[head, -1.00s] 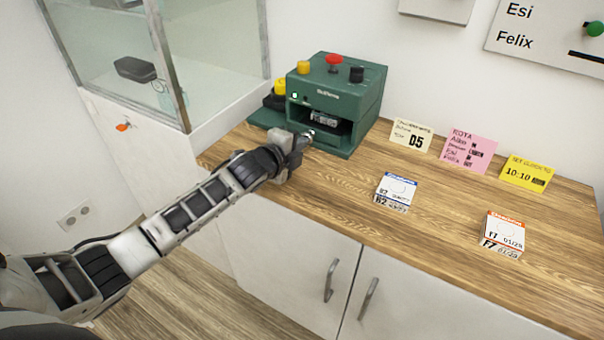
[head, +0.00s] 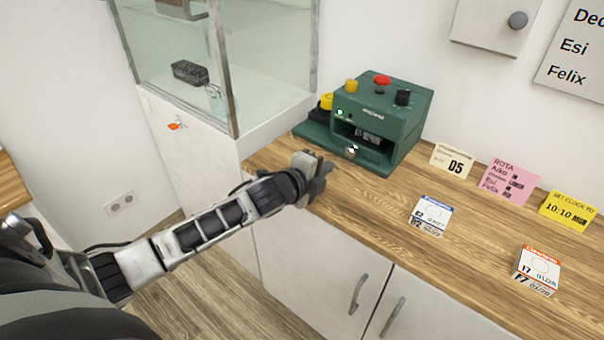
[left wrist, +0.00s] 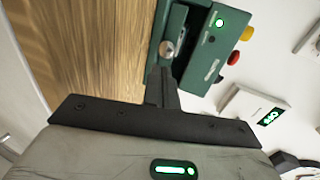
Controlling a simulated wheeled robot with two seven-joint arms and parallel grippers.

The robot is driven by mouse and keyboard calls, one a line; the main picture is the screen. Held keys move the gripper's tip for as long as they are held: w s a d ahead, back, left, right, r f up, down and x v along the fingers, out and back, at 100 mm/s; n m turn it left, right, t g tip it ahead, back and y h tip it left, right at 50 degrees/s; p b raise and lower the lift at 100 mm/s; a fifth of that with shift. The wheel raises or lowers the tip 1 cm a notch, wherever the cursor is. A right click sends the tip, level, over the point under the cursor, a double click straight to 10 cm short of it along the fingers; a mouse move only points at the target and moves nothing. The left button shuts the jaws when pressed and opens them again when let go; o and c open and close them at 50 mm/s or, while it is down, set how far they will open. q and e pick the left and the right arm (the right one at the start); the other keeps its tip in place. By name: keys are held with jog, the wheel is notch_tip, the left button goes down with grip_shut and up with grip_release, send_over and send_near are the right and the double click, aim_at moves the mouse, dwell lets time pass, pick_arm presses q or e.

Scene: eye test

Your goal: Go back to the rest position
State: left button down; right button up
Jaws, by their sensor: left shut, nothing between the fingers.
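My left gripper (head: 322,172) is over the front edge of the wooden counter, in front of the green machine and a little left of its slot. It is shut and empty. In the left wrist view its closed fingers (left wrist: 162,82) point toward the machine's round metal knob. The green machine (head: 408,125) has yellow, red and black knobs on top and a lit green light on its front. It also shows in the left wrist view (left wrist: 188,60). A gap shows between gripper and machine in the head view. My right gripper is not in view.
Two small boxes, one blue-topped (head: 432,215) and one orange-topped (head: 538,268), stand on the counter (head: 470,255). Yellow, pink and cream note cards (head: 452,160) stand along the back. A glass case (head: 275,70) is at the left. Cabinet doors are below.

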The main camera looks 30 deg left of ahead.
pick_arm(q)
jog(key=v, duration=0.6)
jog(key=shift+s, duration=0.2)
jog(key=s+d+f+n+g, duration=0.1)
jog(key=s+d+f+n, duration=0.3)
jog(key=s+n, duration=0.1)
jog(key=s+d+f+n+g+h, duration=0.1)
jog(key=s+d+f+n, duration=0.3)
jog(key=s+n, duration=0.2)
jog(key=s+d+f+n+g, duration=0.1)
jog(key=s+d+f+n, duration=0.3)
jog(key=s, duration=0.5)
jog(key=shift+d+n+g, duration=0.4)
jog(key=shift+d+n, duration=0.15)
jog(key=shift+n, duration=0.55)
